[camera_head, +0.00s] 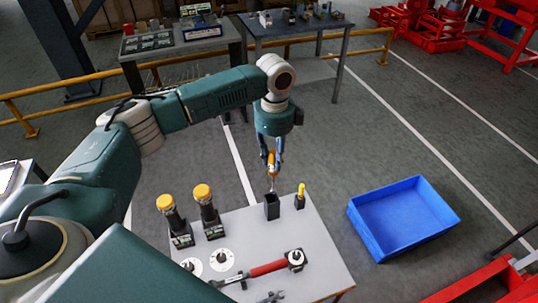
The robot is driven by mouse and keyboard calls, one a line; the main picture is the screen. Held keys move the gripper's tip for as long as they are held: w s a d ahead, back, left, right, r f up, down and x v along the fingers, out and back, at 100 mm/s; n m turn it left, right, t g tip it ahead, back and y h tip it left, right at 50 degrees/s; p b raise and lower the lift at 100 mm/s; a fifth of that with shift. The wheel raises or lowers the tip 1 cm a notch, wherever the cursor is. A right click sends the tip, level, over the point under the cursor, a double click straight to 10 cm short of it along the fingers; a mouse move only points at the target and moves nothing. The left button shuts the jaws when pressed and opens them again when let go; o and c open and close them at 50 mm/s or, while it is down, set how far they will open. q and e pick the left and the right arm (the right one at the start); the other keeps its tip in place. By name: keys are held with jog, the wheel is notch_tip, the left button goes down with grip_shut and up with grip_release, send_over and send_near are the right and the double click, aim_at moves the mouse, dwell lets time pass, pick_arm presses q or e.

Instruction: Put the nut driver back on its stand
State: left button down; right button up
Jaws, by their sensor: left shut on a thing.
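My left gripper (272,158) points down over the far part of the small grey table (318,247). It is shut on the nut driver (271,162), which has an orange handle and a thin metal shaft pointing down. The shaft's lower end is right at the top of a black, box-shaped stand (272,208). I cannot tell whether the tip is inside the opening or just above it. The handle is partly hidden by the fingers. My right gripper is not in view.
A yellow-handled tool (301,191) stands in a small holder just right of the stand. Two yellow-capped tools (203,194) (167,205) stand upright at left. White discs (221,258), a red-handled tool (267,268) and a wrench (272,297) lie nearer. A blue bin (375,243) is on the floor at right.

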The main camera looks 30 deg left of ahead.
pick_arm(q)
jog(key=shift+d+r, duration=0.1)
jog(key=shift+d, duration=0.25)
jog(key=a+f, duration=0.2)
jog(key=shift+f+b, duration=0.3)
jog(key=shift+f, duration=0.1)
jog(key=f, duration=0.2)
jog(key=f+b, duration=0.1)
jog(key=f, duration=0.4)
jog(key=shift+d+f+b, duration=0.15)
jog(key=shift+d+b, duration=0.15)
jog(key=shift+b, duration=0.1)
jog(key=shift+f+b, duration=0.45)
jog(key=shift+f, duration=1.1)
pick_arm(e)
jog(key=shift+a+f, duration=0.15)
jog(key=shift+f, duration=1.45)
pick_arm(q)
jog(key=shift+d, duration=0.1)
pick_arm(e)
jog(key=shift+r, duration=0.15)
pick_arm(q)
jog(key=shift+p, duration=0.4)
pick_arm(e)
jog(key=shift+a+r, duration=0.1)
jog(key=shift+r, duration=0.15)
pick_arm(q)
jog(key=shift+p, duration=0.3)
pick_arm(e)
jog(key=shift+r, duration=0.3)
